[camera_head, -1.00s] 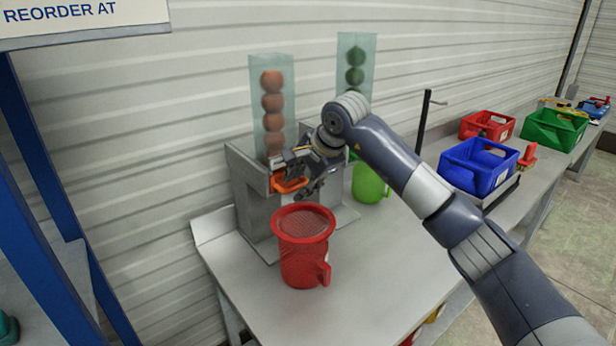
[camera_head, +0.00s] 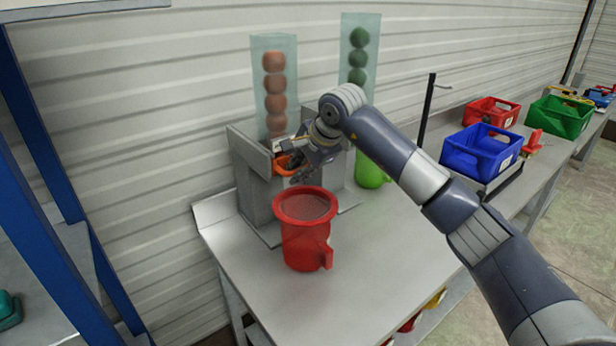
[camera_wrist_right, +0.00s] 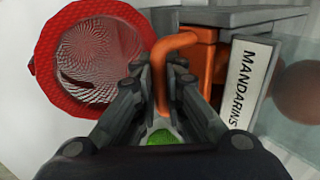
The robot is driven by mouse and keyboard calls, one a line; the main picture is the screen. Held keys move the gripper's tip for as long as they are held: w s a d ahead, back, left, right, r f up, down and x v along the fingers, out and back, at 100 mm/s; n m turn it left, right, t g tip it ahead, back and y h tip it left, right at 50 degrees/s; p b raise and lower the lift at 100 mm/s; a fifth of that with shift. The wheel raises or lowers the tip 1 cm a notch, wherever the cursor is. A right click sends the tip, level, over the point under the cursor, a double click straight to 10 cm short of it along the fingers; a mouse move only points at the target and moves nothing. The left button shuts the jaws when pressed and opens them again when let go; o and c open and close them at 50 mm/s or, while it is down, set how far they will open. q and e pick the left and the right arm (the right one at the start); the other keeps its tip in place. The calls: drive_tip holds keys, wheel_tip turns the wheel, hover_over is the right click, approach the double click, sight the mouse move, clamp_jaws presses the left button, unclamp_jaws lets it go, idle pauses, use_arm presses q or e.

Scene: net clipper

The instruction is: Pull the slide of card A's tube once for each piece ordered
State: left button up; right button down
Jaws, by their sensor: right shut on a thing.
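The tube of orange-brown balls (camera_head: 274,85) stands upright on a grey dispenser stand (camera_head: 256,200). An orange slide handle (camera_head: 285,164) sticks out at its front. In the right wrist view, the hooked orange handle (camera_wrist_right: 180,42) runs between my fingers beside a label reading MANDARINS (camera_wrist_right: 245,85). My right gripper (camera_head: 305,168) is shut on this handle; it also shows in the right wrist view (camera_wrist_right: 162,95). A red jug (camera_head: 304,245) with a net across its wide rim stands in front of the dispenser. No card is visible. My left gripper is out of view.
A second tube with green balls (camera_head: 358,55) stands to the right, with a green jug (camera_head: 371,172) partly behind my arm. Blue (camera_head: 478,155), red (camera_head: 492,110) and green (camera_head: 560,117) bins sit further along the bench. The front tabletop (camera_head: 375,262) is clear.

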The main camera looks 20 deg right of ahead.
drive_tip(key=s+d+b, duration=0.1)
drive_tip(key=s, duration=0.2)
drive_tip(key=s+d+b, duration=0.1)
drive_tip(key=s, duration=0.2)
drive_tip(key=s+d+b, duration=0.1)
drive_tip(key=s+b, duration=0.1)
drive_tip(key=s, duration=0.1)
drive_tip(key=shift+s+d, duration=0.2)
drive_tip(key=shift+d, duration=0.05)
drive_tip(key=shift+s, duration=0.2)
idle(0.3)
drive_tip(key=shift+r, duration=0.1)
idle(0.4)
drive_tip(key=shift+w+a+r, duration=0.1)
drive_tip(key=shift+w+a, duration=0.05)
drive_tip(key=shift+w, duration=0.35)
drive_tip(key=shift+w+a+p, duration=0.55)
drive_tip(key=shift+w+p, duration=0.1)
drive_tip(key=shift+w, duration=0.85)
drive_tip(key=shift+w+a+p, duration=0.5)
drive_tip(key=shift+w+p, duration=0.15)
drive_tip(key=shift+w, duration=0.8)
drive_tip(key=shift+w+a+p, duration=0.55)
drive_tip(key=shift+w+p, duration=0.1)
drive_tip(key=shift+w, duration=0.85)
